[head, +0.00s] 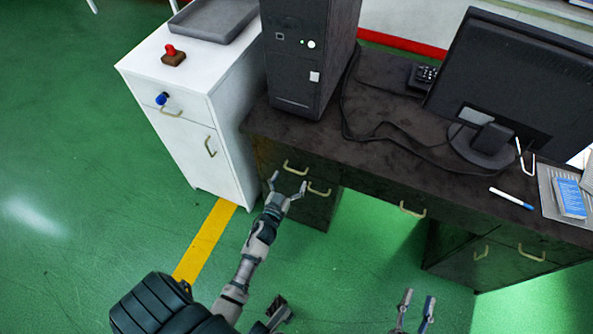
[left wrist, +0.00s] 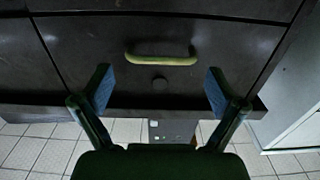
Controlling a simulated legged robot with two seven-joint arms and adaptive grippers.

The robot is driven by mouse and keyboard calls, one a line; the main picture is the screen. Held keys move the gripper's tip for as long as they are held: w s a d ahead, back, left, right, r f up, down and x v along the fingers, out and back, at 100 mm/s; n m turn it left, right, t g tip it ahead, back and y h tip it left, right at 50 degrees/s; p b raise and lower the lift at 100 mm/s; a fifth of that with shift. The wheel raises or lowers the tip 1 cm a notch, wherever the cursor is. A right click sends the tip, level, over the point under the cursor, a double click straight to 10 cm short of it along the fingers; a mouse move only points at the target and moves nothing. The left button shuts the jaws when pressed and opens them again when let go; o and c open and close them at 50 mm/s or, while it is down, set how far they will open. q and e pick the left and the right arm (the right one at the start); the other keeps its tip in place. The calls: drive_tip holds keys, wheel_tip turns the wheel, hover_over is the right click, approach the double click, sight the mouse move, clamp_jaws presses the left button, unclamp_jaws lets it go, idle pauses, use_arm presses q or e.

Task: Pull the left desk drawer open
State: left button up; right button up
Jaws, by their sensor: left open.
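The dark desk's left drawer front (head: 268,158) looks flush with the desk and carries a pale bar handle (head: 295,168). A second handle (head: 319,189) sits lower and to the right. My left gripper (head: 289,182) is open and empty, its fingertips just in front of the drawer handles. In the left wrist view my left gripper (left wrist: 158,80) has its fingers spread wide, with a handle (left wrist: 161,58) between and beyond them, apart from both. A drawer front (left wrist: 90,45) fills that view. My right gripper (head: 418,298) is at the bottom, fingers apart, seemingly empty.
A white cabinet (head: 190,110) stands close left of the desk, with a red button (head: 172,55) and a grey tray (head: 212,18) on top. A computer tower (head: 308,60) and a monitor (head: 515,75) stand on the desk. The green floor (head: 80,200) in front is clear.

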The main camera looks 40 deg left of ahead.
sight(294, 171)
use_arm(q)
drive_tip(key=x, duration=0.3)
drive_tip(key=shift+w+a+f, duration=0.15)
drive_tip(key=shift+w+a, duration=0.15)
drive_tip(key=shift+w+b, duration=0.25)
drive_tip(key=shift+b, duration=0.05)
use_arm(e)
drive_tip(key=shift+s+a+r+t, duration=0.15)
drive_tip(key=shift+s+r+t, duration=0.1)
drive_tip(key=shift+r+t, duration=0.5)
use_arm(q)
drive_tip(key=shift+d, duration=0.1)
